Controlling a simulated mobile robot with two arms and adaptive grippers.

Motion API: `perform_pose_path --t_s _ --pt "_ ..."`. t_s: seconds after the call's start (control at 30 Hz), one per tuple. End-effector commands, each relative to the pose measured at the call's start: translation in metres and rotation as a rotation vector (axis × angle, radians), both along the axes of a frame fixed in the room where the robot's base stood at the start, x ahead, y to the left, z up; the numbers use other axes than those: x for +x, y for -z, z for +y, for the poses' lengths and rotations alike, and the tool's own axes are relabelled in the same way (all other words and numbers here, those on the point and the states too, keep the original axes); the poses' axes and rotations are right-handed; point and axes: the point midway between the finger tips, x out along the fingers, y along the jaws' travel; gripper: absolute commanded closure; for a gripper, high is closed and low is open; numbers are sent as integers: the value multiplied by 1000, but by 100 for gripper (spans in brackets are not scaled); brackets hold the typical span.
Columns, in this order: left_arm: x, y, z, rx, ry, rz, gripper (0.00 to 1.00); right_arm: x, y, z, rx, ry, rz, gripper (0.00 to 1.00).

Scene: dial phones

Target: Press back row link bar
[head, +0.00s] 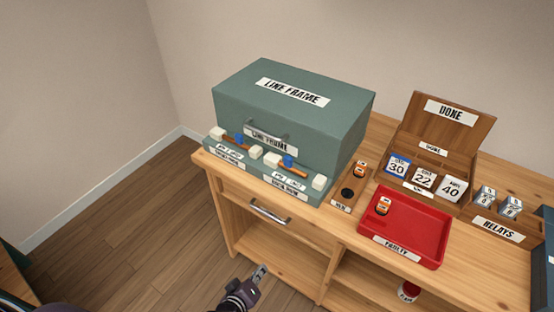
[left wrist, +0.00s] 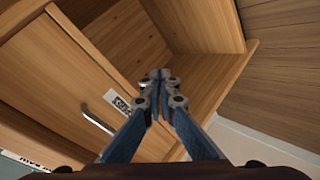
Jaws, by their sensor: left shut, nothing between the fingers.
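The green line frame box (head: 340,125) stands on the wooden cabinet. Its front ledge carries two groups of white keys, each with a blue piece and a bar. The left bar (head: 229,137) is brown-orange. The right bar (head: 295,172) is orange, beside the right blue piece (head: 288,161). The lower right label (head: 289,187) seems to read back row, but is too small to be sure. My left gripper (head: 263,269) is shut and empty, low in front of the cabinet, well below and apart from the ledge. Its closed fingertips show in the left wrist view (left wrist: 160,76).
A drawer handle (head: 270,211) sticks out below the ledge. To the right are a red faulty tray (head: 438,222) holding a small orange part, a done box (head: 448,112) with number cards, and a relays holder (head: 494,231). Open floor lies left of the cabinet.

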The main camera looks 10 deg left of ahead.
Motion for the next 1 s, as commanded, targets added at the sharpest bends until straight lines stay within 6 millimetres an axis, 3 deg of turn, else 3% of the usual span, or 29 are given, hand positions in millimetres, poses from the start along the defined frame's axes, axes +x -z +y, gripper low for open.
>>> perform_pose_path --t_s 0.03,0.2,0.3,0.4,0.5,0.6,1.0 --pt "25 -43 0 -79 -58 -75 100 0 -5 0 0 0 0 60" --pt "78 -166 10 -348 -215 -288 100 0 -12 0 0 0 0 60" --pt "93 -221 17 -473 -270 -379 100 0 -15 0 0 0 0 60" --pt "100 -263 24 -570 -305 -447 100 0 -17 0 0 0 0 60" --pt "103 -289 29 -633 -325 -490 100 0 -18 0 0 0 0 60" --pt "105 -302 32 -666 -335 -511 100 0 -18 0 0 0 0 60" --pt "107 -305 32 -670 -336 -516 100 0 -18 0 0 0 0 60"
